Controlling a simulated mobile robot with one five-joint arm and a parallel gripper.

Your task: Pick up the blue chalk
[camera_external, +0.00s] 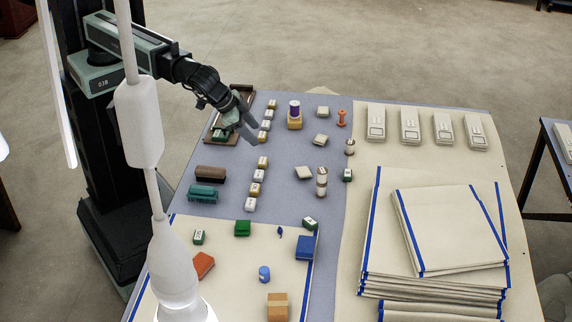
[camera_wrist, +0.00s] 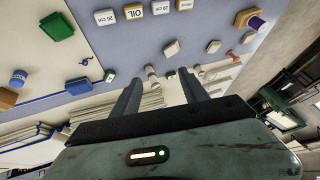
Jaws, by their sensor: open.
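A flat blue block (camera_external: 305,247), which looks like the blue chalk, lies near the right edge of the blue-edged cream cloth. It also shows in the wrist view (camera_wrist: 78,86), left of my fingers. A blue cylinder (camera_external: 264,273) stands farther forward on the cloth, and a small dark-blue piece (camera_external: 280,231) lies by the block. My gripper (camera_external: 250,122) is raised over the far left of the table, well apart from all of these. In the wrist view my fingers (camera_wrist: 160,76) are spread with nothing between them.
A green block (camera_external: 242,228), a red block (camera_external: 204,264) and an orange box (camera_external: 277,306) lie around the blue pieces. A row of small labelled blocks (camera_external: 258,176) stands left of centre. Stacked folded cloths (camera_external: 450,228) fill the right. A white lamp (camera_external: 178,270) covers the front left.

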